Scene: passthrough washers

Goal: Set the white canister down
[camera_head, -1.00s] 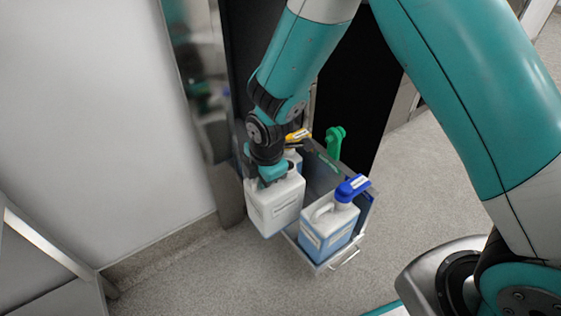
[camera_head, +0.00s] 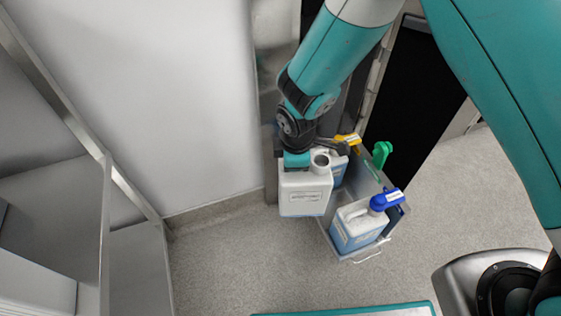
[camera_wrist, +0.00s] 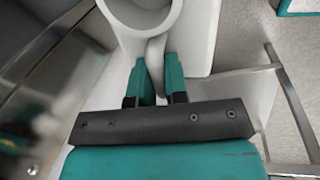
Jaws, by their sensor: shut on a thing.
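The canister is clear of the floor as far as I can tell.
Grey floor (camera_head: 240,270) is free in front.

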